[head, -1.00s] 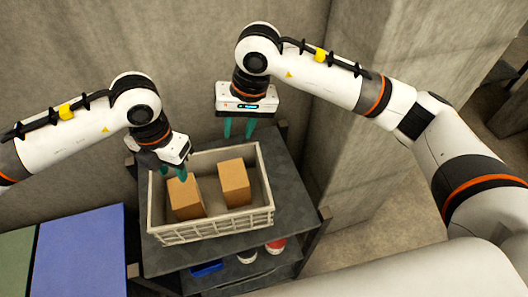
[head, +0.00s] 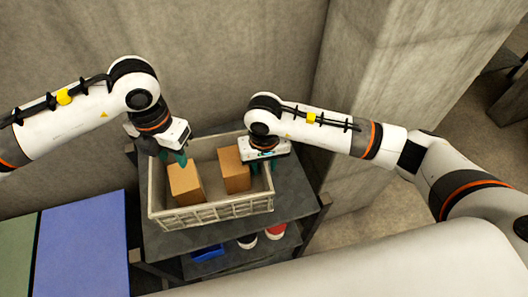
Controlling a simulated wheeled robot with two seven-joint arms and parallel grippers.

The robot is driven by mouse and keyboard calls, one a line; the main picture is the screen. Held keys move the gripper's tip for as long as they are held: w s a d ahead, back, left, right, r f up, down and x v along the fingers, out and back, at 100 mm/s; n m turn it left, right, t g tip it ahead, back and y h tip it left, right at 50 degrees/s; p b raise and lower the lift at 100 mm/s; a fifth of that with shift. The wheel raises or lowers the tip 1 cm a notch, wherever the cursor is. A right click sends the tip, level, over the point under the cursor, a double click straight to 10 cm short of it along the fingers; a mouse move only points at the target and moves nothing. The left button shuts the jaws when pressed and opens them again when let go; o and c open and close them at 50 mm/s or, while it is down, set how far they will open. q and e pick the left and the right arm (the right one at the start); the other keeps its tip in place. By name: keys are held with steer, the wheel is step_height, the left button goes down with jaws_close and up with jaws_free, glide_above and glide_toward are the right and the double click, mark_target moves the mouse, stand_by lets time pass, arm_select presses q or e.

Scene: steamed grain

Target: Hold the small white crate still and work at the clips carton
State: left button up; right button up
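The small white crate (head: 208,213) stands on a dark shelf table, with two plain brown cartons inside. One carton (head: 185,184) is at the left and the other carton (head: 235,170) is right of the middle; no label shows which holds clips. My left gripper (head: 173,158) is at the crate's back left, just behind the left carton; its fingers are partly hidden by its body. My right gripper (head: 266,167) is low at the crate's right wall, with its fingers apart, one on the inner side and one on the outer side.
The dark table top (head: 298,200) has bare room right of the crate. A lower shelf holds a blue item (head: 208,253) and a red-and-white item (head: 276,231). A blue panel (head: 82,242) lies to the left. Concrete walls stand behind and at the right.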

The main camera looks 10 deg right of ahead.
steer(key=shift+f, duration=0.8)
steer(key=shift+c, duration=0.4)
jaws_close()
